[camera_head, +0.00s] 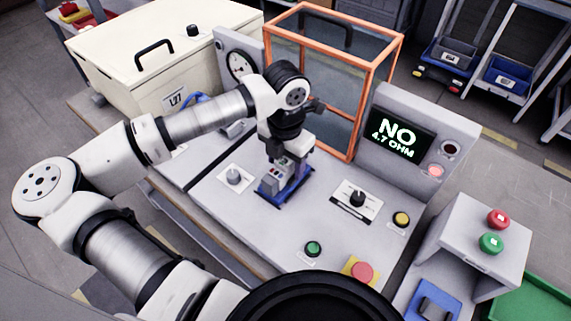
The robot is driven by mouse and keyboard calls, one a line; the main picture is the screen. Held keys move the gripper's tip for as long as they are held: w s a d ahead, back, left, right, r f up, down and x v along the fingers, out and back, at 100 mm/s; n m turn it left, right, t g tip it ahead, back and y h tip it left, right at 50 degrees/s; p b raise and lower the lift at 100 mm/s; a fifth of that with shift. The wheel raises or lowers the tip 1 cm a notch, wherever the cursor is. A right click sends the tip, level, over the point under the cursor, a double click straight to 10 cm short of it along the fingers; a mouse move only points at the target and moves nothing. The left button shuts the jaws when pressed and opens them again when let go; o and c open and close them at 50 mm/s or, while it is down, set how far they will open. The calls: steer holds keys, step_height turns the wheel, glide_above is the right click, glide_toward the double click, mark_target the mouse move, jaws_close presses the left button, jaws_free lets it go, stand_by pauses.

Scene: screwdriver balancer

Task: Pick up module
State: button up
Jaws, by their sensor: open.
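The module (273,183) is a small grey block with dark parts on its face. It sits in a blue holder (294,193) on the grey bench panel. My gripper (291,155) points down right over the module, its fingers at the module's upper part. The gripper is open. The fingers and wrist hide part of the module's top and back, and I cannot tell whether the fingers touch it.
An orange-framed clear guard (354,110) stands close behind my gripper. A display box (408,135) reads "NO 4.7 OHM". Knobs and buttons, including a red stop button (361,271), surround the holder. A cream lidded box (150,60) stands back left.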

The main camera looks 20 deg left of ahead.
mark_target(285, 160)
steer(key=shift+c, duration=0.5)
jaws_close()
steer(key=shift+r, duration=0.15)
steer(key=shift+w+r, duration=0.1)
steer(key=shift+r, duration=0.1)
step_height(285, 160, up, 19)
steer(key=b, duration=0.3)
steer(key=shift+r+b, duration=0.2)
steer(key=shift+b, duration=0.15)
